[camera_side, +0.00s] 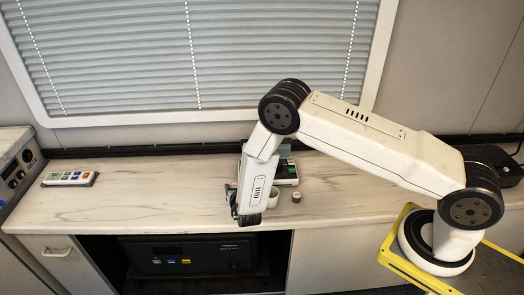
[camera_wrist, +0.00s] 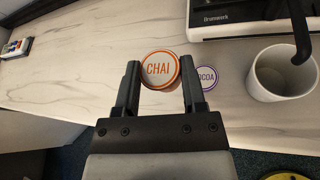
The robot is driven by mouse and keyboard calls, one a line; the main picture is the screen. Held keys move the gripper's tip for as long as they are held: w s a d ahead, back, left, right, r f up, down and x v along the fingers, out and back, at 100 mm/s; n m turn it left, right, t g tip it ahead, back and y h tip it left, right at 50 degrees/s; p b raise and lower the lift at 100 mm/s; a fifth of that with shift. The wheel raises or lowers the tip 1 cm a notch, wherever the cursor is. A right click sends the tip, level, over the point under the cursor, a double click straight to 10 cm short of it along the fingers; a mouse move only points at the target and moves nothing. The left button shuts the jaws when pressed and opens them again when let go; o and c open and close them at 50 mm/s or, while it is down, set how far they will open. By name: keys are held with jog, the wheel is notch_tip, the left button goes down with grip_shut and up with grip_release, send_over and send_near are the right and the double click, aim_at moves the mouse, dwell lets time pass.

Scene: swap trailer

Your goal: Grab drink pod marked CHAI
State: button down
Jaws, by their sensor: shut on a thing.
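The drink pod marked CHAI (camera_wrist: 159,70) has an orange rim and orange lettering on a white lid. In the wrist view my gripper (camera_wrist: 160,84) is shut on it, with one black finger on each side of the pod. In the side view my gripper (camera_side: 240,212) is near the front edge of the counter, and the CHAI pod cannot be made out there. Whether the pod touches the counter is hard to tell.
A pod marked COCOA (camera_wrist: 207,78) with a purple rim stands right of the CHAI pod. A white cup (camera_wrist: 282,75) and a drink machine (camera_wrist: 245,16) are further right. A remote-like panel (camera_side: 70,179) lies far left on the counter (camera_side: 130,210). The counter's middle left is clear.

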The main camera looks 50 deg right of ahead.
jog(key=s+r, duration=0.5)
jog(key=s, duration=0.5)
jog(key=shift+d, duration=0.2)
jog(key=shift+w+r, duration=0.1)
jog(key=shift+r, duration=0.05)
dwell(0.3)
